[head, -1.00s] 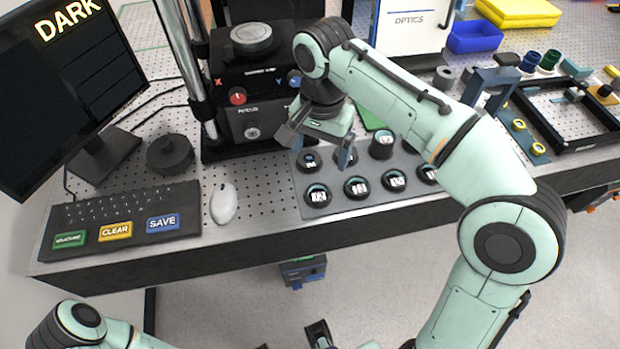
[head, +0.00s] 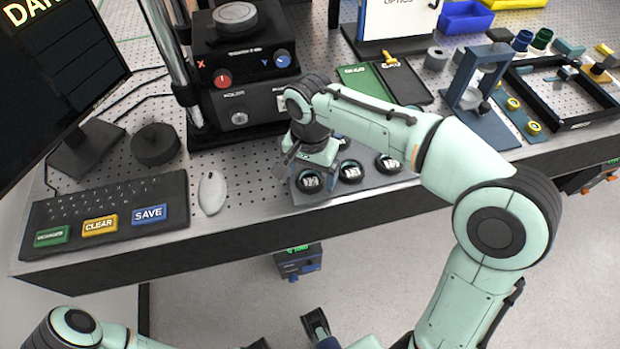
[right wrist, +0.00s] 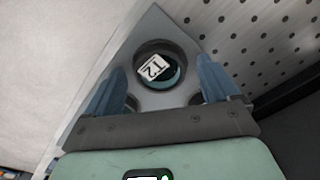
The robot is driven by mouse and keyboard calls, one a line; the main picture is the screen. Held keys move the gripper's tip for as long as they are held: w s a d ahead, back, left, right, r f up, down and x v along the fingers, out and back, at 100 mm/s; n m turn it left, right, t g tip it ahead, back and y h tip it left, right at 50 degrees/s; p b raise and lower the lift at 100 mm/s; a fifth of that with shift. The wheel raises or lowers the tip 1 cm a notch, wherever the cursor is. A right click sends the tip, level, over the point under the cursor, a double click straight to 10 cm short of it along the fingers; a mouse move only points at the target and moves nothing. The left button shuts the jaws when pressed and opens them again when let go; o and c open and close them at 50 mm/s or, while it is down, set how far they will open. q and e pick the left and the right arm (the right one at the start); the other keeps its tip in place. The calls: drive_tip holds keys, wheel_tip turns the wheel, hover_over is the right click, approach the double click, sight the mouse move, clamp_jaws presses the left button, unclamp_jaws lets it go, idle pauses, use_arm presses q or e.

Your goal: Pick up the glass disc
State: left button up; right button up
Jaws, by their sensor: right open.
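A grey tray (head: 330,193) at the bench's front edge holds several round dark wells with labelled discs. The front-left disc (head: 310,181) lies under my right gripper (head: 299,176). In the right wrist view a glass disc (right wrist: 158,70) with a white label and a teal rim sits in its round well, ahead of and between the fingers. My right gripper (right wrist: 160,90) is open, its two blue fingers apart and nothing between the tips. The back-left of the tray is hidden by my right arm. My left arm shows only partly at the bottom edge; its jaws are not clear.
The interferometer stand (head: 240,100) rises behind the tray. A mouse (head: 212,193), keyboard (head: 110,212) and monitor (head: 60,80) are to the left. Bare bench lies between mouse and tray.

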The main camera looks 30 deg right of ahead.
sight(310, 177)
drive_tip(key=shift+c, duration=0.3)
drive_tip(key=c, duration=1.1)
drive_tip(key=shift+r, duration=0.1)
drive_tip(key=shift+r+p, duration=2.95)
drive_tip(key=shift+r, duration=7)
